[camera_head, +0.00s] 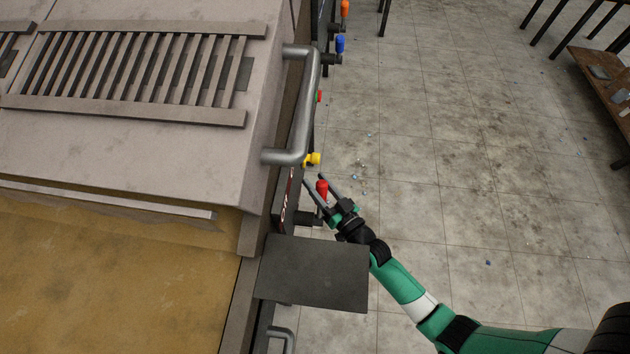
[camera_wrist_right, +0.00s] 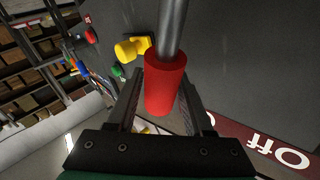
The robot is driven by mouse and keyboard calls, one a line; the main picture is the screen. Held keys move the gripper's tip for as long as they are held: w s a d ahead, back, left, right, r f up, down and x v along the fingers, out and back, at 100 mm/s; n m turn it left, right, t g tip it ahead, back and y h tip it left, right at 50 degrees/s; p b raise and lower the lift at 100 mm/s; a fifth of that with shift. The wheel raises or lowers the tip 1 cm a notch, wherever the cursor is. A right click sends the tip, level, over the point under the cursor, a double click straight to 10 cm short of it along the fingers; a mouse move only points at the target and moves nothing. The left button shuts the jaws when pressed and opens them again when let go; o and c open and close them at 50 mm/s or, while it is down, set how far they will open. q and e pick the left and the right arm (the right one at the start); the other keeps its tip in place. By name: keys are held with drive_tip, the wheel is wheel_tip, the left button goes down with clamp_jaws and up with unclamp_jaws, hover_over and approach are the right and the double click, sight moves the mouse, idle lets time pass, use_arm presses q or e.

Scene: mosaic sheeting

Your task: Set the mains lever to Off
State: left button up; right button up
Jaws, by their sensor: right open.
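The mains lever has a red cylindrical grip (camera_head: 322,188) on the side of the large grey machine. In the right wrist view the red grip (camera_wrist_right: 165,86) sits on a grey rod (camera_wrist_right: 172,28). My right gripper (camera_head: 313,178) is open with its fingers on either side of the red grip. In the right wrist view the fingers (camera_wrist_right: 161,90) flank the grip, and contact cannot be told. A dark red strip with an upside-down "Off" label (camera_wrist_right: 278,150) lies at lower right of the wrist view. My left gripper is out of view.
A yellow knob (camera_head: 312,159) sits just beyond the lever. A curved grey handle (camera_head: 305,105) and a flat dark plate (camera_head: 312,272) stick out of the machine nearby. Blue (camera_head: 340,44) and orange (camera_head: 345,8) handles are farther along. The tiled floor (camera_head: 450,150) at right is open.

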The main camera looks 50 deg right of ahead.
drive_tip(key=shift+w+d, duration=0.1)
drive_tip(key=shift+w, duration=0.65)
drive_tip(key=shift+s, duration=0.1)
clamp_jaws()
idle(0.8)
